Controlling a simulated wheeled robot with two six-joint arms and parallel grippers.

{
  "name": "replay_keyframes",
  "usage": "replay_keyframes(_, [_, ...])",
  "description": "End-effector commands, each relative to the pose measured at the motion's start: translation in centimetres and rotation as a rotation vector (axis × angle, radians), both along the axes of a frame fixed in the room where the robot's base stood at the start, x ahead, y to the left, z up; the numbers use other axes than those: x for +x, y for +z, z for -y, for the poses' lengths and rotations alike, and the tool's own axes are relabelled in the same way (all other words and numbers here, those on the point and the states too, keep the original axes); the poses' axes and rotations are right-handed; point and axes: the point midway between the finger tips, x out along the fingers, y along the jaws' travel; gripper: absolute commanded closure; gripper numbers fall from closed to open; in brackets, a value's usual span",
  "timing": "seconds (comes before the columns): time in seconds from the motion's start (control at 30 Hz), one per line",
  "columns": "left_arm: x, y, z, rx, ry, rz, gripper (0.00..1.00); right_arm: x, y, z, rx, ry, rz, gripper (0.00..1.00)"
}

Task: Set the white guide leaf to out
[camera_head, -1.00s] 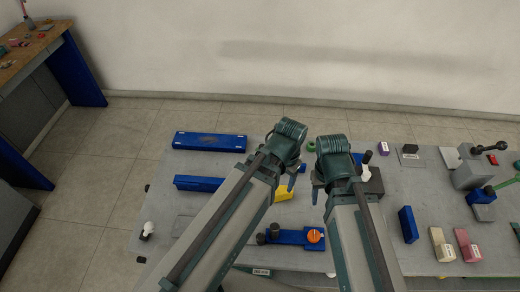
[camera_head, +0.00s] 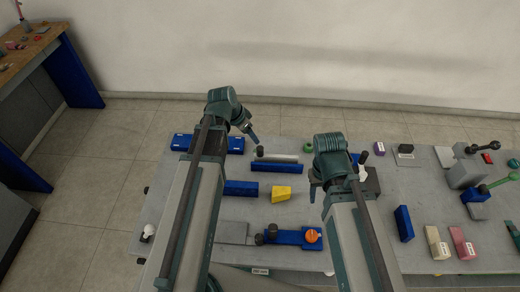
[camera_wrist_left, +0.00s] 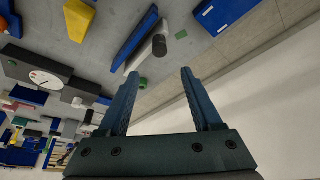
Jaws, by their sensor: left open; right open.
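The white guide leaf (camera_head: 282,158) looks like a pale bar along the back side of a blue block (camera_head: 278,168), with a dark knob (camera_head: 260,151) at its left end. In the left wrist view the pale leaf (camera_wrist_left: 146,54) lies along the blue block (camera_wrist_left: 134,45), its dark knob (camera_wrist_left: 159,45) near the end. My left gripper (camera_head: 253,138) is just behind and above the knob, apart from it. In its wrist view its fingers (camera_wrist_left: 160,76) are spread and empty. My right gripper (camera_head: 313,192) points down over the table's middle, mostly hidden by its arm.
A long blue plate (camera_head: 207,143) lies at the back left. A yellow block (camera_head: 281,194), a blue fixture with an orange knob (camera_head: 312,236) and a green ring (camera_head: 308,147) are nearby. Several blocks and a clamp (camera_head: 466,173) stand on the right.

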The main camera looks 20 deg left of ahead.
Motion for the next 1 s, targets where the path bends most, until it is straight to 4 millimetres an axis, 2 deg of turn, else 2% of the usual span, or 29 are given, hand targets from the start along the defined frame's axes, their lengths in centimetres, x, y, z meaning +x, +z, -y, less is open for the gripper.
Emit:
replay_keyframes(0.7, [3.3,-9.9,2.1,0.000,0.000,0.000,0.34,0.0,-9.9,0.0,0.000,-0.001,0.000,0.50])
replay_keyframes(0.83, [3.8,-11.4,2.5,0.000,0.000,0.000,0.34,0.0,-11.4,0.0,0.000,-0.001,0.000,0.50])
replay_keyframes(1.0, [4.1,-12.2,2.8,0.001,0.000,-0.001,0.34,0.0,-12.2,0.0,0.000,-0.001,0.000,0.50])
